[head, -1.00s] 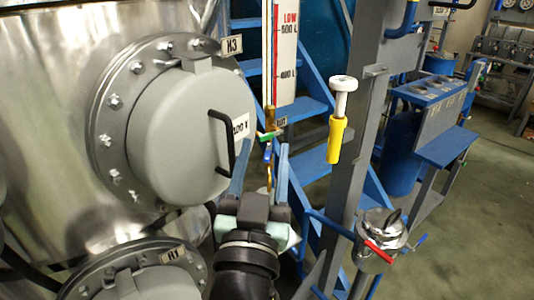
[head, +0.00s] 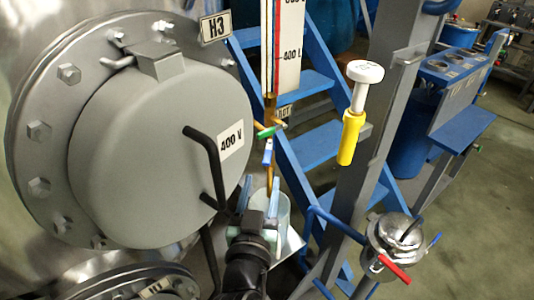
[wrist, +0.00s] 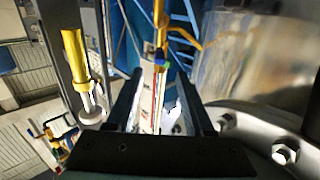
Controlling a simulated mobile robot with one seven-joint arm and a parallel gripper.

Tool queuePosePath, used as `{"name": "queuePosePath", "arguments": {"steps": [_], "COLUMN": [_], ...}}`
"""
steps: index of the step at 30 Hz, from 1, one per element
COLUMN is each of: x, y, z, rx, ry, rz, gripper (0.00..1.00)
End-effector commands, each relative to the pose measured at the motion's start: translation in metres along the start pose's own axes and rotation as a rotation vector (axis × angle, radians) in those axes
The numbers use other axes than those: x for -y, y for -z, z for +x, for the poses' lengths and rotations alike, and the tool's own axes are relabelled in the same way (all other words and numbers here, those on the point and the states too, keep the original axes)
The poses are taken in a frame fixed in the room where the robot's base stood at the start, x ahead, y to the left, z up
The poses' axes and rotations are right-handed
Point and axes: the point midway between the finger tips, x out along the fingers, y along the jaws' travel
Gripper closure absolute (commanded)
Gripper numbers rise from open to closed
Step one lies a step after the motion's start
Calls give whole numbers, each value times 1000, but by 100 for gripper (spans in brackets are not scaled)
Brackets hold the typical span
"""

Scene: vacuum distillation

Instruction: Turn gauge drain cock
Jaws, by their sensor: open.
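The level gauge (head: 288,45) is a tall white scale with a red line, standing right of the grey hatch. At its foot is a brass fitting with a green lever (head: 265,132). Below that hangs a small blue lever (head: 267,151), likely the drain cock. My gripper (head: 259,193) is open and empty, its fingertips just below the blue lever and apart from it. In the wrist view my gripper (wrist: 159,80) shows its two dark fingers spread, with the gauge scale (wrist: 151,95) seen between them. Brass pipework (wrist: 160,20) lies beyond the tips.
A clear vessel (head: 284,212) stands behind my gripper under the gauge. The big grey hatch (head: 150,140) with its black handle (head: 210,160) is close on the left. A yellow-handled part (head: 352,135), a metal cup with red lever (head: 393,268) and blue steps (head: 310,123) are right.

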Motion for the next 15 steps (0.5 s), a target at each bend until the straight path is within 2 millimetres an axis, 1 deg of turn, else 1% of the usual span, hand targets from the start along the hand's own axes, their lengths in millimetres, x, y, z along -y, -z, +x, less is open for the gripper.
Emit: {"name": "queuePosePath", "arguments": {"steps": [1, 6, 12, 15], "x": [-1, -1, -1, -1], "y": [3, 2, 1, 1], "z": [12, 43, 71, 79], "rx": [-2, 0, 0, -1], "ry": [-3, -3, -2, -2], "rz": [1, 0, 1, 0], "gripper": [48, 48, 48, 48]}}
